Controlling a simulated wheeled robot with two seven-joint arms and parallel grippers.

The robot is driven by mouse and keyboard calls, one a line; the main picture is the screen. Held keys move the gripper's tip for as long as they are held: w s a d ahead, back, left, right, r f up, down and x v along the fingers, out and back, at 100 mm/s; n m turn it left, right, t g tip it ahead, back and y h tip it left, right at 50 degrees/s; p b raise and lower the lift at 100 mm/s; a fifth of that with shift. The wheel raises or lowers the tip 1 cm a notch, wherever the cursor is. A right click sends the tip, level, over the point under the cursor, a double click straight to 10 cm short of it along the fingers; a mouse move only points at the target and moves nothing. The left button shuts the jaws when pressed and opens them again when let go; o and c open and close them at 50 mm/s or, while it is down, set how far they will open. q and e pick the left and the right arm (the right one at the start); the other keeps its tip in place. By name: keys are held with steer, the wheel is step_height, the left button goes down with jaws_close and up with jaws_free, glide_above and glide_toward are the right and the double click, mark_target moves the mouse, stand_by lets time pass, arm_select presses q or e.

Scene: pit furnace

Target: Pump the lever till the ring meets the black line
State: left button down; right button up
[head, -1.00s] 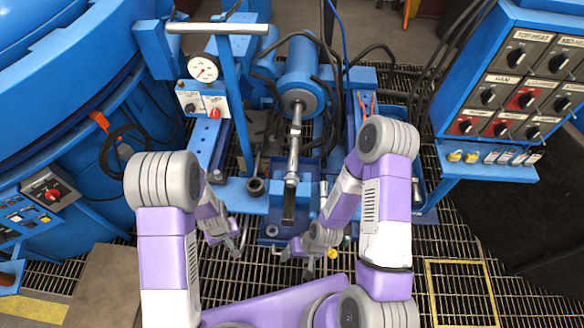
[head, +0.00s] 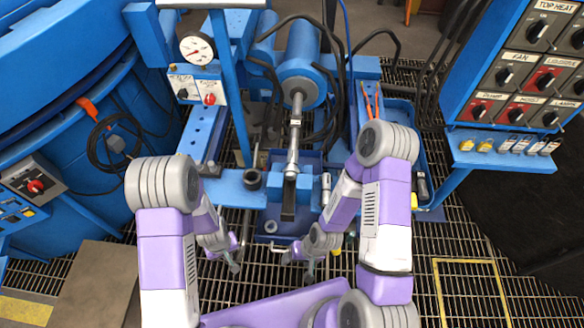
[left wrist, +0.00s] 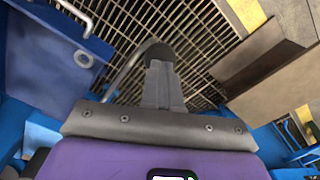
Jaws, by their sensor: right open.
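A blue cylinder (head: 300,78) carries a silver rod (head: 294,135) pointing towards me, with a pale ring-like band (head: 295,122) on it. I cannot make out the black line. A thin upright bar, possibly the lever (head: 246,224), stands below a dark round socket (head: 252,179). My left gripper (head: 236,264) is low beside that bar's lower end. In the left wrist view its fingers (left wrist: 161,78) look together, near a curved grey bar (left wrist: 126,74); contact is unclear. My right gripper (head: 299,262) is open and empty, low in front of the blue machine.
A gauge (head: 197,49) and a small switch box (head: 197,90) stand at the upper left. A knob panel (head: 528,75) is at the right, above a blue shelf (head: 505,156). A blue tray (head: 426,170) lies right of the cylinder. Grating (head: 400,285) covers the floor.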

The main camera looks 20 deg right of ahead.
arm_select(q)
step_height(320, 180, up, 11)
steer(key=w+p, duration=0.2)
steer(key=p, duration=0.7)
steer(key=shift+w+d, duration=0.2)
steer(key=shift+d, duration=0.25)
steer(key=f+b, duration=0.3)
steer(key=s+f+b, duration=0.1)
steer(key=f+b, duration=0.1)
steer(key=f, duration=0.2)
steer(key=s+a+f+b, duration=0.1)
steer(key=f+b, duration=0.2)
steer(key=shift+s+f+b, duration=0.25)
steer(key=shift+f+b, duration=0.05)
steer(key=shift+f, duration=0.1)
steer(key=shift+r, duration=0.15)
step_height(320, 180, up, 11)
steer(key=w+d+p, duration=0.1)
steer(key=w+p, duration=0.1)
steer(key=p, duration=0.7)
steer(key=shift+w, duration=0.2)
steer(key=shift+f, duration=0.25)
